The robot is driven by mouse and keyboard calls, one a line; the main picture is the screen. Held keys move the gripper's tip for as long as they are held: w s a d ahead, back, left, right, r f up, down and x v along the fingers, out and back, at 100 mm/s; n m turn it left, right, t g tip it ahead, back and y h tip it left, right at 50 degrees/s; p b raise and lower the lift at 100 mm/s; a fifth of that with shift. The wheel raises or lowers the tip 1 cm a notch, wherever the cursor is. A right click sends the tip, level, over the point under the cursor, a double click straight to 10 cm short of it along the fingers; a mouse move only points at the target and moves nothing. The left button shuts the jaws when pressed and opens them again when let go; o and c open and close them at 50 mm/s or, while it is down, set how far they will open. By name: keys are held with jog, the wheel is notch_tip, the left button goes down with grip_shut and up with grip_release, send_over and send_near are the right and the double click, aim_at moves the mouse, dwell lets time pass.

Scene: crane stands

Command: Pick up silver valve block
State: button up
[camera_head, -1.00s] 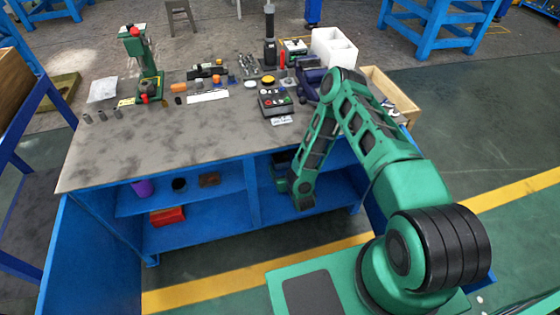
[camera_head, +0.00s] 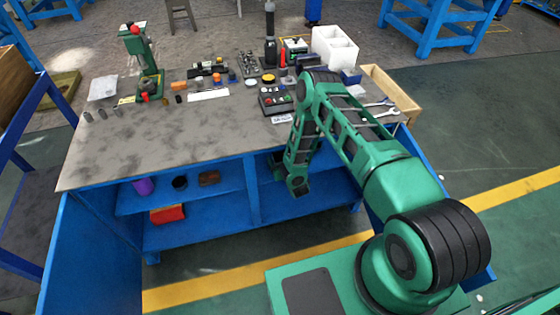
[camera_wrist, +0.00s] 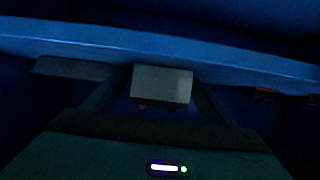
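A pale silver-grey block (camera_wrist: 161,86), which looks like the silver valve block, shows in the middle of the wrist view, with small dark parts at its lower edge. The two dark fingers of my gripper (camera_wrist: 162,92) come in from both sides, with their ends close beside the block. The view is too dark to tell whether they touch or press on it. In the head view my arm bends down over the bench's front edge to the right-hand shelf opening. My fingers and the block cannot be made out there.
A blue edge (camera_wrist: 235,60) crosses close behind the block. The blue workbench (camera_head: 200,135) has purple, dark and red items on its left shelves.

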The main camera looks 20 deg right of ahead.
aim_at(281, 155)
jog(key=c, duration=1.6)
jog(key=shift+o, duration=0.2)
jog(key=shift+r, duration=0.55)
notch_tip(281, 155, up, 3)
jog(key=shift+w+f, duration=0.1)
jog(key=r+v, duration=0.2)
jog(key=v, duration=1.1)
